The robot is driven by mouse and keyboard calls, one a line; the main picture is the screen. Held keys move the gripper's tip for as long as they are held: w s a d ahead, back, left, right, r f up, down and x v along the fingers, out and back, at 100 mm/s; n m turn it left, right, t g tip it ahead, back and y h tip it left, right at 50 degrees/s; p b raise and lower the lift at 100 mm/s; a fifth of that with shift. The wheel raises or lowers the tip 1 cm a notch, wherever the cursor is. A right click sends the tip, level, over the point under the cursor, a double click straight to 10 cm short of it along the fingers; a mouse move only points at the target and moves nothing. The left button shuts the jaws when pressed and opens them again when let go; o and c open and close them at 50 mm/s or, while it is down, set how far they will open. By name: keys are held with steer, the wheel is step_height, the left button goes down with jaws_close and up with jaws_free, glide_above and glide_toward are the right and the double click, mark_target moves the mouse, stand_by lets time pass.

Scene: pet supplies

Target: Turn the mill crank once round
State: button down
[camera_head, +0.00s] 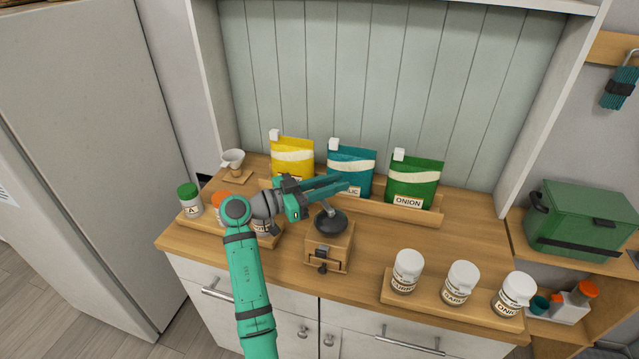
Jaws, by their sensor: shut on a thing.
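The mill (327,246) is a wooden box with a small drawer at its front and a dark dome on top. It stands upright on the wooden counter, near the middle. My gripper (336,184) reaches in from the left above the dome, with its green fingers pointing right. The fingers are shut on the mill crank, which is mostly hidden behind them. I cannot tell the crank arm's exact direction.
Yellow, teal and green pouches (413,181) stand in a wooden rack behind the mill. White-lidded jars (407,271) stand on a tray at front right. Jars with green and orange lids (190,201) stand at left, partly behind my arm. A small white funnel (232,160) stands back left.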

steer(key=shift+d+f, duration=0.1)
steer(key=shift+d, duration=0.1)
stand_by(0.3)
steer(key=c, duration=1.5)
jaws_free()
steer(key=shift+a, duration=0.1)
steer(key=shift+g, duration=0.3)
steer(key=v, duration=1)
steer(key=shift+s+a+f, duration=0.1)
steer(key=shift+s+a, duration=0.1)
